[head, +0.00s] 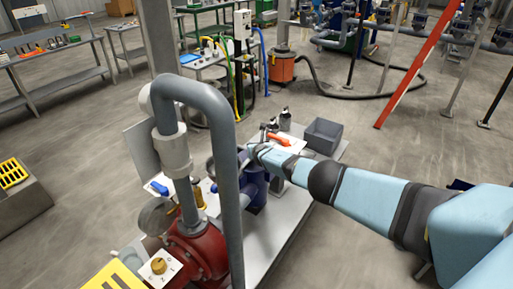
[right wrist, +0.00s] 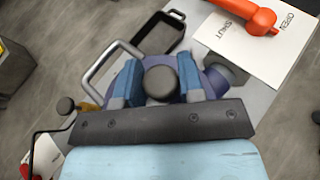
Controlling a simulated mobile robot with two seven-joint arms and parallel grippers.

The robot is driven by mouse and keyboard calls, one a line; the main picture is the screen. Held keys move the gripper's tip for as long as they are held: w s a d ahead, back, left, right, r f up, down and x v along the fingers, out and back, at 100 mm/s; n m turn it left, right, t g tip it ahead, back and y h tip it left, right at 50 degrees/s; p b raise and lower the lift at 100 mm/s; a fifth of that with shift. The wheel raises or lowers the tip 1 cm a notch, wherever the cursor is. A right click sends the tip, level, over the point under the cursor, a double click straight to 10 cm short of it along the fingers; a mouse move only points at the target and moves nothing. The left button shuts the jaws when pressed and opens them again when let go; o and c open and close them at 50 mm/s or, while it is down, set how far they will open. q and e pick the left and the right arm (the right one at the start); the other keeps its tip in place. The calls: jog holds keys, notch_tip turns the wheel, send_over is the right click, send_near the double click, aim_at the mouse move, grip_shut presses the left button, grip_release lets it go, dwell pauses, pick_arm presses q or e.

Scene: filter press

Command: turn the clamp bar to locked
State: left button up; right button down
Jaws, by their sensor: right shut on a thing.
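The clamp bar's dark round knob (right wrist: 161,82) shows between the two blue fingers of my right gripper (right wrist: 158,84) in the right wrist view. The fingers are shut on it from both sides. The rest of the bar is mostly hidden under the gripper, so its angle cannot be told. In the head view my right gripper (head: 256,152) reaches in from the right over a blue housing (head: 256,186) on the pump skid. The housing also shows behind the fingers. My left gripper is not in view.
A grey pipe arch (head: 222,120) rises left of my right gripper. An orange lever (head: 279,139) over an OPEN/SHUT card (right wrist: 238,42) lies just beyond it. A grey bin (head: 322,135) stands at the skid's far end. A metal loop handle (right wrist: 100,68) is beside the fingers.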

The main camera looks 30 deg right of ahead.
jog(key=shift+s+d+f, duration=0.1)
jog(key=shift+f, duration=0.05)
jog(key=c, duration=0.7)
grip_release()
jog(key=shift+s, duration=0.1)
jog(key=shift+c, duration=0.2)
